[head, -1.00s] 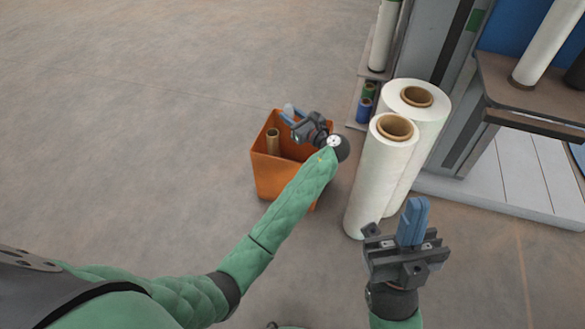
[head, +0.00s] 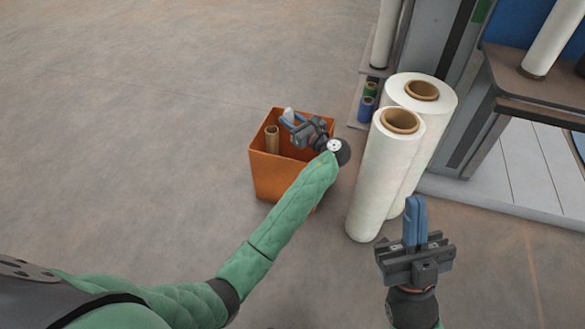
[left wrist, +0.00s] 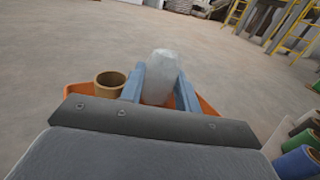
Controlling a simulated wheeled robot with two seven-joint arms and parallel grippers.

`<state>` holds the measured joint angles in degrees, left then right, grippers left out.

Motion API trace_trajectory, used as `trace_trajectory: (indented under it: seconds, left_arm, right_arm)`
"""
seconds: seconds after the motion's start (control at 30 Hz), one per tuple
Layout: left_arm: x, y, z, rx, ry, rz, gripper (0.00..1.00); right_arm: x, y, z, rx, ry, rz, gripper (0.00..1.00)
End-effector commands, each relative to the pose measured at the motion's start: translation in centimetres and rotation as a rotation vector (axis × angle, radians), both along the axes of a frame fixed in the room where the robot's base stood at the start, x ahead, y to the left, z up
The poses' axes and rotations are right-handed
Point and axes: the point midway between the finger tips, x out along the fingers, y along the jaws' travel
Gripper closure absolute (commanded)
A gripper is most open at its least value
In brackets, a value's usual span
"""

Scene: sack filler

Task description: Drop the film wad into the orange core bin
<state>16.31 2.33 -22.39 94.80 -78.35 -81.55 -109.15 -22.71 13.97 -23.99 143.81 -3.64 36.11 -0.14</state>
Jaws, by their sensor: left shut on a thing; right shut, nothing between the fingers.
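The orange core bin (head: 280,180) stands on the floor in the middle of the head view. A brown cardboard core (head: 272,139) stands in it at the left. My left gripper (head: 287,119) is over the bin's opening, toward its far side. It is shut on the film wad (head: 289,112), a pale translucent lump. In the left wrist view the film wad (left wrist: 160,78) sits between the two blue fingers, with the bin's orange rim (left wrist: 76,88) behind. My right gripper (head: 414,215) is shut and empty, in front of the white rolls. The bin's floor is mostly hidden.
Two tall white film rolls (head: 383,180) stand right of the bin, close to my left wrist. Small blue and green rolls (head: 366,108) sit on a low shelf behind. A grey machine (head: 450,80) fills the right. Floor left of the bin is clear.

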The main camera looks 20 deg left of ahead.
Motion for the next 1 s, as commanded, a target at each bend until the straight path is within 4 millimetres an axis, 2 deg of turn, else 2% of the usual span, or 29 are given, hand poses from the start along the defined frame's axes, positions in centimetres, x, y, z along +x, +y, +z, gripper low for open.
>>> trace_trajectory:
  seconds: [0.2, 0.53, 0.57, 0.67, 1.0]
  left_arm:
    - [0.01, 0.01, -0.38, 0.000, 0.000, 0.000, 0.90]
    - [0.00, 0.01, -0.38, 0.001, 0.001, 0.000, 0.90]
    - [0.00, 0.01, -0.38, 0.001, 0.001, 0.000, 0.64]
    - [0.00, 0.01, -0.38, 0.001, 0.001, 0.000, 0.44]
    - [-0.01, 0.02, -0.26, 0.001, 0.001, 0.000, 0.43]
  right_arm:
    - [0.81, -0.04, -0.45, -0.024, 0.011, 0.007, 1.00]
    - [0.99, -0.05, -0.41, -0.027, 0.014, 0.008, 1.00]
    - [0.99, -0.06, -0.40, -0.026, 0.014, 0.006, 1.00]
    - [0.99, -0.06, -0.39, -0.026, 0.013, 0.007, 1.00]
    - [0.83, 0.02, -0.36, -0.028, 0.013, 0.010, 1.00]
